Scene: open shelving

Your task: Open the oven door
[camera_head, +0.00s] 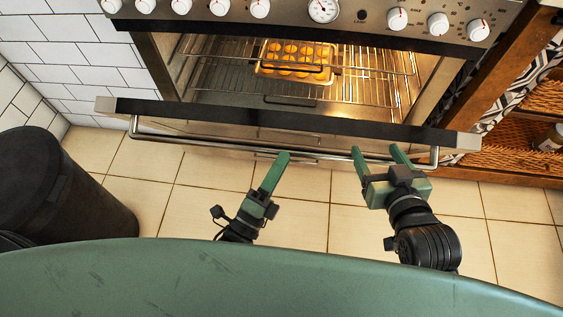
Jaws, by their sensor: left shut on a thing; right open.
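The oven door (300,121) is partly open, tilted out from the top, and the lit oven interior shows behind its black top edge. Its long metal handle (200,141) runs across the front of the door. My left gripper (282,156) is shut on the handle near its middle; the exact contact is partly hidden by the finger. My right gripper (377,151) is open at the right part of the handle, its two green fingers spread apart with their tips by the bar. Whether the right fingers touch the bar is unclear.
Inside the oven, a tray (258,70) of round yellow-orange food sits on a wire rack (365,88). Knobs and a dial (323,10) line the panel above. A dark bin (60,190) stands at left; wooden shelving (510,150) is at right. Tiled floor below the door is clear.

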